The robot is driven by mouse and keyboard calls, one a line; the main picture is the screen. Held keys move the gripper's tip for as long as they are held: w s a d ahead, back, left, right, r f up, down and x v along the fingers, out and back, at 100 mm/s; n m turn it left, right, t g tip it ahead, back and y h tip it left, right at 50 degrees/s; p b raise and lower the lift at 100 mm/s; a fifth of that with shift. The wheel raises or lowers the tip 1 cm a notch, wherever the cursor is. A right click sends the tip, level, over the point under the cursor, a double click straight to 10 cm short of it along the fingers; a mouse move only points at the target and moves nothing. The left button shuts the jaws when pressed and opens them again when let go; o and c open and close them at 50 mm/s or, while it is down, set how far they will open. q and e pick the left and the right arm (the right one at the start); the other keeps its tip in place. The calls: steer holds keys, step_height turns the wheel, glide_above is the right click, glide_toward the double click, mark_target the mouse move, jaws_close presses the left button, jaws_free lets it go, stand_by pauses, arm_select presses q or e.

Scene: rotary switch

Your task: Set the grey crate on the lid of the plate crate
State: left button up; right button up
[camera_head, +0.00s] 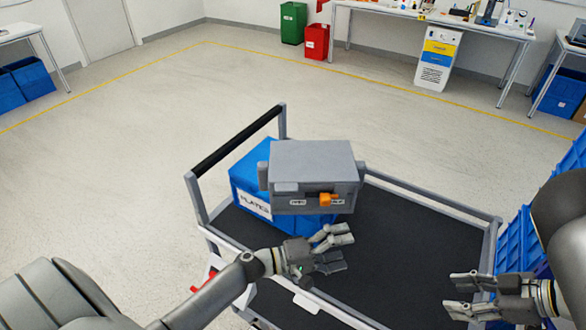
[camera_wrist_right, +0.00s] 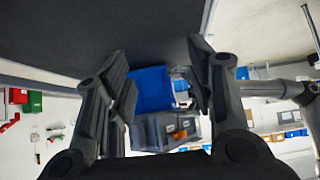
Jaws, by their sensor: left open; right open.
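The grey crate (camera_head: 312,165), with an orange latch (camera_head: 328,199) on its front, sits on top of the blue plate crate (camera_head: 250,200), which has a white "PLATES" label. It covers most of the lid and reaches past the blue crate's right side. Both crates also show in the right wrist view, the grey crate (camera_wrist_right: 150,135) and the blue plate crate (camera_wrist_right: 152,90). My left gripper (camera_head: 340,249) is open and empty, just in front of the crates and apart from the grey one. My right gripper (camera_head: 455,294) is open and empty, well to the right.
The crates stand on the dark deck (camera_head: 420,245) of a cart with a black push handle (camera_head: 238,140) at its left. The deck right of the crates is clear. Blue stacked crates (camera_head: 515,240) stand beyond the cart's right edge, near my right arm.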

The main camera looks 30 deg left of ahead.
steer(key=o, duration=0.8)
steer(key=shift+w+d, duration=0.1)
steer(key=shift+c, duration=0.2)
steer(key=v, duration=1.1)
steer(key=shift+r, duration=0.25)
